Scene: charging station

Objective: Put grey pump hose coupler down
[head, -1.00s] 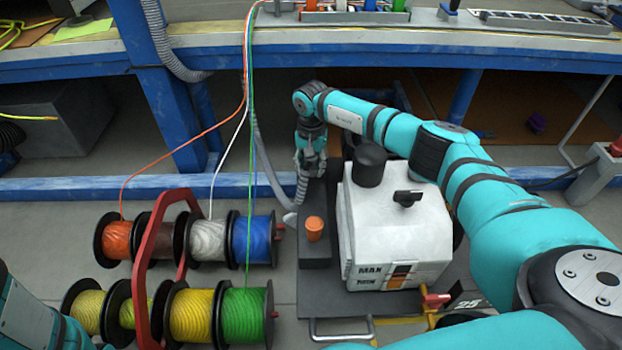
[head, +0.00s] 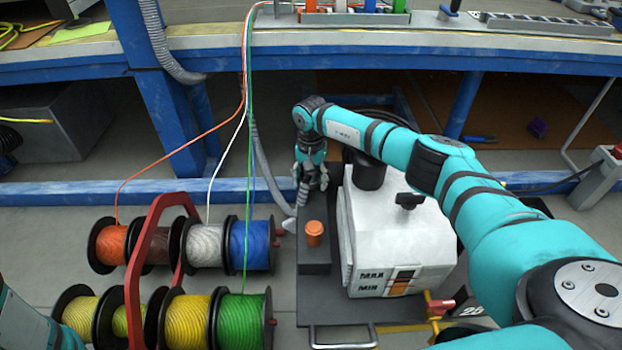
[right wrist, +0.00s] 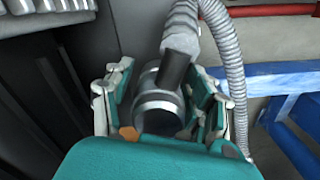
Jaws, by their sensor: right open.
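The grey pump hose coupler (right wrist: 158,105) is a metallic cylinder with a dark side stub, at the end of a ribbed grey hose (right wrist: 228,55). In the right wrist view it sits between the spread fingers of my right gripper (right wrist: 160,112); its lower end is hidden by the gripper body. In the head view my right gripper (head: 311,182) points down at the back of the dark pump base (head: 314,285), left of the white pump housing (head: 395,240). The coupler is mostly hidden there. My left gripper is out of view; only part of that arm shows at lower left.
An orange cap (head: 314,233) stands on the base just in front of the right gripper. Cable reels (head: 243,318) on a red frame (head: 140,265) stand to the left. A blue bench beam (head: 110,189) runs behind. Thin cables hang down to the reels.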

